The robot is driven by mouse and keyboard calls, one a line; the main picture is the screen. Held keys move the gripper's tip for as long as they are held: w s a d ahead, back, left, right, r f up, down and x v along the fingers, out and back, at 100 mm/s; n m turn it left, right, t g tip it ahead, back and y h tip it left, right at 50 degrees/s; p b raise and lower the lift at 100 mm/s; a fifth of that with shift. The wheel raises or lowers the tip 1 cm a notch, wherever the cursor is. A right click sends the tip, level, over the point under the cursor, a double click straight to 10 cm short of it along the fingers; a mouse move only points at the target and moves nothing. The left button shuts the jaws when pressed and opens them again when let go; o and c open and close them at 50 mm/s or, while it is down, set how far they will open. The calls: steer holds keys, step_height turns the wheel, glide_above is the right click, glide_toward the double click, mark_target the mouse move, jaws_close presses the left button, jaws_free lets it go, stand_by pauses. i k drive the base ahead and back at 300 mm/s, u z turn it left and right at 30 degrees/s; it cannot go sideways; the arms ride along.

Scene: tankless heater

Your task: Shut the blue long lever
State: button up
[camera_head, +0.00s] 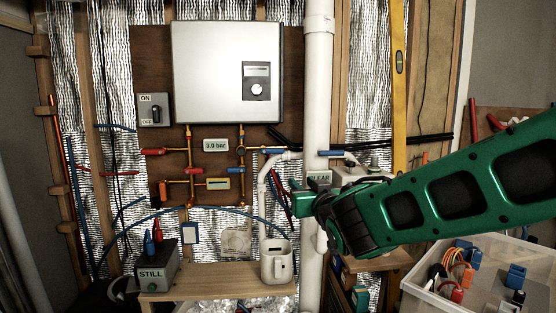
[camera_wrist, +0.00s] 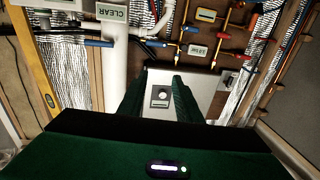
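Two blue lever handles show near the white pipe. One blue handle (camera_head: 275,152) points sideways just left of the pipe, and it shows in the wrist view (camera_wrist: 154,43). Another blue handle (camera_head: 331,153) lies sideways at the pipe's right, also in the wrist view (camera_wrist: 98,43). I cannot tell which is the long lever. My green gripper (camera_head: 300,198) is in front of the white pipe, below both handles and touching neither. Its two fingers stand apart and empty in the wrist view (camera_wrist: 158,92).
A silver heater (camera_head: 227,70) hangs above copper pipes with a red handle (camera_head: 152,152). The white pipe (camera_head: 318,100) runs vertically beside my gripper.

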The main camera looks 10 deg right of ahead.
mark_target(263, 151)
steer(key=z, duration=0.15)
steer(key=k, duration=0.15)
steer(key=u, duration=0.6)
steer(key=i, duration=1.45)
steer(key=z, duration=0.7)
